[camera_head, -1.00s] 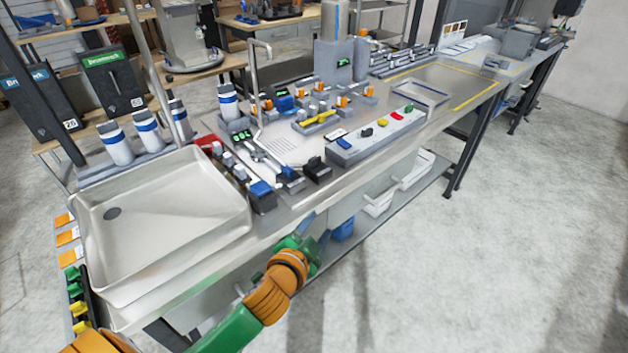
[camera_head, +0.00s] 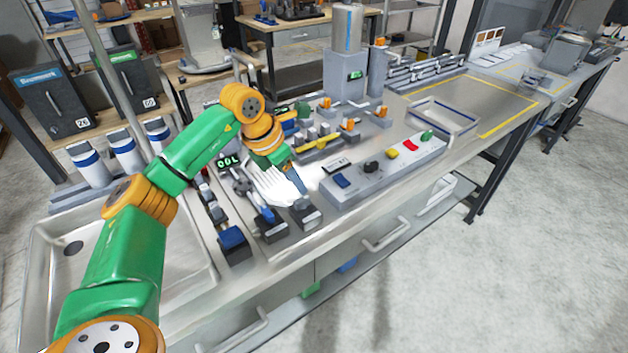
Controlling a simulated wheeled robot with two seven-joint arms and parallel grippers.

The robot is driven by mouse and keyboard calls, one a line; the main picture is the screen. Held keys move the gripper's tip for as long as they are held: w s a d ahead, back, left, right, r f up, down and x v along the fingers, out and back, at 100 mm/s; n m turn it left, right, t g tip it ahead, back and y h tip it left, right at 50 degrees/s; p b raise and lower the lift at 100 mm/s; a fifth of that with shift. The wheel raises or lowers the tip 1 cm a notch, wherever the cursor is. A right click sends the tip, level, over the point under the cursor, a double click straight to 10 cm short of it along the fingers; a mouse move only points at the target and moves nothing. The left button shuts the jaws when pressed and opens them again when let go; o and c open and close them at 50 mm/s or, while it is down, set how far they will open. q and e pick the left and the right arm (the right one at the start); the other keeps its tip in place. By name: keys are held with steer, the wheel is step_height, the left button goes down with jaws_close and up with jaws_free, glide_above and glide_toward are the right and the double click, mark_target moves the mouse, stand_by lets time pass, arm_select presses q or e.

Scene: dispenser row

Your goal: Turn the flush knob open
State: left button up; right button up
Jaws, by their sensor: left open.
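I cannot tell for sure which control is the flush knob. A grey control box (camera_head: 385,172) on the bench carries a blue switch (camera_head: 342,181), a black knob (camera_head: 372,167), and yellow, red and green buttons. Small grey blocks with black and blue parts (camera_head: 303,212) stand left of the box, near the bench's front edge. My left gripper (camera_head: 290,184) points down over the bench, just above these blocks and left of the control box. It is open and I see nothing held in it. The arm and gripper hide part of the bench behind them. My right gripper is not in view.
A steel sink (camera_head: 120,262) lies at the left, partly behind my left arm. White bottles with blue bands (camera_head: 90,168) stand behind it. A grey dispenser (camera_head: 347,75) rises at the back. The steel bench top (camera_head: 470,100) is clear at the right, beyond a blue-rimmed tray (camera_head: 443,117).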

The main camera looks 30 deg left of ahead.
mark_target(302, 199)
arm_select(q)
steer(key=f, duration=0.1)
steer(key=s+d+f+p, duration=0.1)
steer(key=f, duration=0.1)
steer(key=shift+s+d, duration=0.2)
steer(key=shift+w+f, duration=0.5)
steer(key=shift+f, duration=0.25)
steer(key=shift+w+f, duration=0.15)
steer(key=shift+w, duration=0.2)
steer(key=shift+c, duration=0.2)
steer(key=shift+s, duration=0.2)
jaws_close()
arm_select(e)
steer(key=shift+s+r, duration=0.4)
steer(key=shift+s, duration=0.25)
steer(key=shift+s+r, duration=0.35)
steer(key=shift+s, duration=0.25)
